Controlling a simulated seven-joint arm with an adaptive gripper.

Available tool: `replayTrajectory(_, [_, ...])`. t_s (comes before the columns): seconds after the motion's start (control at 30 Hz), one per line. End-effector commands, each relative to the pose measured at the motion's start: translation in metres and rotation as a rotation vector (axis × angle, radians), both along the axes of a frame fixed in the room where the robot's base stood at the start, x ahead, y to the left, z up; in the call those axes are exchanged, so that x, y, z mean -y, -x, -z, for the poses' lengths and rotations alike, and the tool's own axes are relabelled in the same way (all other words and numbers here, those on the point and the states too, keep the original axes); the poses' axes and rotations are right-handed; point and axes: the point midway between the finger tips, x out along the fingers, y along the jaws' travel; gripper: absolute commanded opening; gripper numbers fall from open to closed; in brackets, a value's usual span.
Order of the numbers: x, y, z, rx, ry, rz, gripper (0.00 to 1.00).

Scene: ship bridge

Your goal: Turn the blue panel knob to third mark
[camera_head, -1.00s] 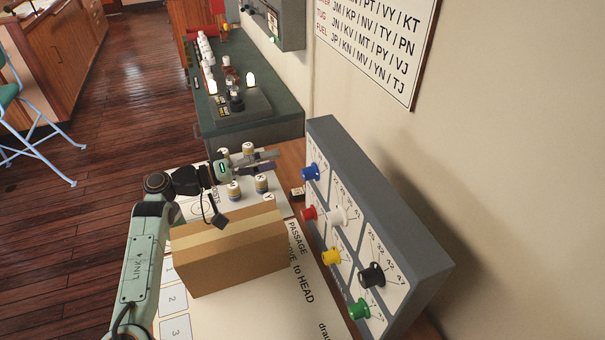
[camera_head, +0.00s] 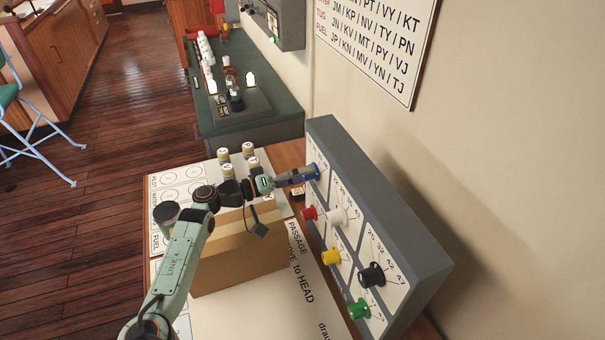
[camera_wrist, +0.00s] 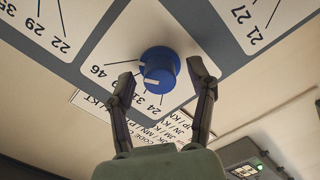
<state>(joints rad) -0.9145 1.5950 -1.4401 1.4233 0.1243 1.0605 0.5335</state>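The blue knob (camera_wrist: 160,68) sits on a white dial plate of the grey panel (camera_head: 375,210). It shows in the wrist view between the two fingers of my gripper (camera_wrist: 164,80). The fingers are open, one on each side, with small gaps to the knob. In the head view my gripper (camera_head: 300,174) reaches the blue knob (camera_head: 315,170) at the panel's far end and partly covers it. A white pointer line on the knob points to the lower left in the wrist view. Numbers such as 46, 24 and 31 show around it; some marks are hidden.
Red (camera_head: 309,213), white (camera_head: 337,216), yellow (camera_head: 331,256), black (camera_head: 371,275) and green (camera_head: 359,309) knobs stick out of the same panel. A cardboard box (camera_head: 240,265) stands below my arm. Several small labelled jars (camera_head: 248,150) stand behind it.

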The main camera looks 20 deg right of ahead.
Motion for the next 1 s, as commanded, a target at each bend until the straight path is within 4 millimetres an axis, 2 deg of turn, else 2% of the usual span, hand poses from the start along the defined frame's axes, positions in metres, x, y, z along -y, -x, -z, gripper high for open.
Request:
replayTrajectory(0.03, [-0.0002, -0.0001, 0.0000, 0.000, 0.000, 0.000, 0.35])
replayTrajectory(0.13, [-0.0003, -0.0001, 0.0000, 0.000, 0.000, 0.000, 0.04])
replayTrajectory(0.17, [-0.0002, -0.0001, 0.0000, 0.000, 0.000, 0.000, 0.00])
replayTrajectory(0.57, [0.0001, 0.0000, -0.0002, -0.047, 0.000, 0.001, 0.00])
replayTrajectory(1.0, [0.0005, 0.0000, -0.0001, -0.357, 0.000, 0.001, 0.00])
